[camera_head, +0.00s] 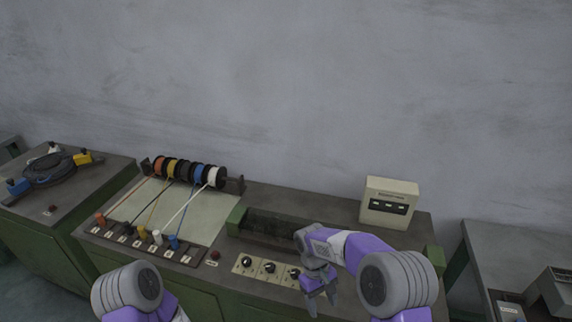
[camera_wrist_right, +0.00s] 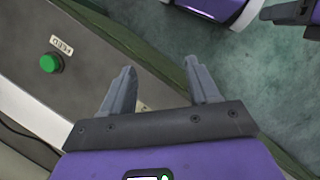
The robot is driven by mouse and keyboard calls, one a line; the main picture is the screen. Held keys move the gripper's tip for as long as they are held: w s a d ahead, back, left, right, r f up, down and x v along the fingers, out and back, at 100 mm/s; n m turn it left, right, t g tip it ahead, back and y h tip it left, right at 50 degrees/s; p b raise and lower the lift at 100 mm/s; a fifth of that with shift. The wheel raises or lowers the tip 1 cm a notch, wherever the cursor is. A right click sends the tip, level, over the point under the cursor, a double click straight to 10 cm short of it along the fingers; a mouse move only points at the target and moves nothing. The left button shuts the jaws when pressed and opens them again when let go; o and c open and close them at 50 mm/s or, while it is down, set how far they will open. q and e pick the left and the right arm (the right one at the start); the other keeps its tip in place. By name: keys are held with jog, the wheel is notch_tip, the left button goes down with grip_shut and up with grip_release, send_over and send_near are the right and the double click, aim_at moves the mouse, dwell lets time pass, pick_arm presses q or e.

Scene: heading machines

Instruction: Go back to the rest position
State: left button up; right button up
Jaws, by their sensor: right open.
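My right gripper (camera_head: 321,304) hangs downward at the front edge of the middle bench, right of the row of dark knobs (camera_head: 269,268). It is open with nothing between its fingers. In the right wrist view, the two grey fingers (camera_wrist_right: 160,66) stand apart, over the bench edge and the floor.
A green button (camera_wrist_right: 50,62) lies left of the fingers. The middle bench holds coloured wire spools (camera_head: 190,172), a green-ended trough (camera_head: 238,219) and a cream box (camera_head: 390,203). Other benches stand left (camera_head: 95,185) and right (camera_head: 500,255). The green floor (camera_wrist_right: 235,85) is clear beside the bench.

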jog(key=s+a+f+m+t+y+b, duration=0.1)
jog(key=s+f+m+y, duration=0.15)
jog(key=s+f, duration=0.4)
jog(key=s+a+f+m+y, duration=0.1)
jog(key=s+f+y, duration=0.2)
jog(key=f, duration=0.7)
pick_arm(q)
jog(key=shift+w+f+b, duration=0.15)
jog(key=shift+f+b, duration=0.2)
jog(key=shift+f, duration=0.25)
jog(key=shift+w+f+b, duration=0.15)
jog(key=shift+f+b, duration=0.15)
jog(key=shift+f, duration=0.3)
pick_arm(e)
jog(key=s+d+f+m+t, duration=0.1)
jog(key=s+f+m+t, duration=0.2)
jog(key=s+m, duration=0.2)
jog(key=s+y, duration=0.1)
jog(key=s, duration=0.2)
jog(key=shift+s+d+f, duration=0.2)
jog(key=shift+d+f, duration=0.1)
jog(key=shift+f, duration=0.1)
